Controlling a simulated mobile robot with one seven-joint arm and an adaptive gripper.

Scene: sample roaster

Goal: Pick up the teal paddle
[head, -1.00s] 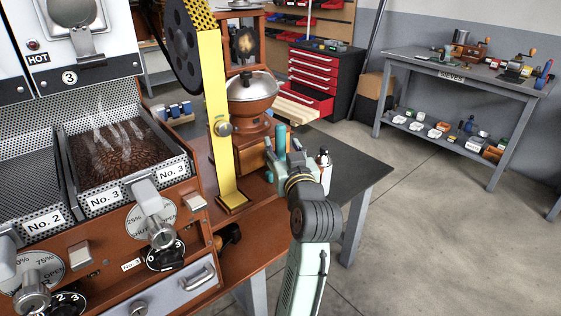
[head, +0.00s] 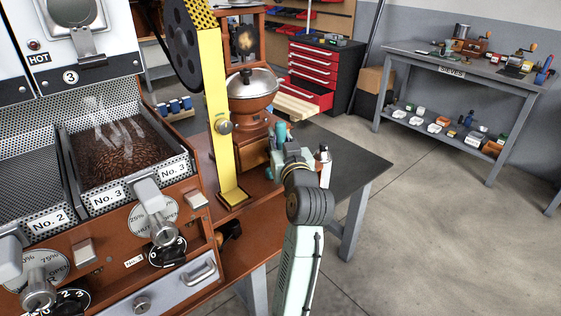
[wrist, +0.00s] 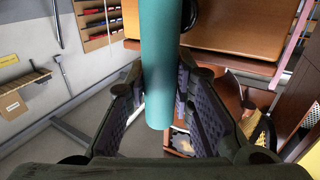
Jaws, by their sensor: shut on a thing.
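The teal paddle (wrist: 162,70) shows in the wrist view as a smooth teal rod between my fingers, running from the top edge down towards the palm. My gripper (wrist: 161,75) is shut on it, with one finger along each side. In the head view, the upper part of the paddle (head: 281,131) stands up above my gripper (head: 284,150). The paddle's other end is out of the wrist picture, and my gripper hides its lower part in the head view.
A white bottle (head: 324,168) is close on the right. The dark tabletop (head: 357,165) is clear further right. The roaster (head: 110,245) fills the left.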

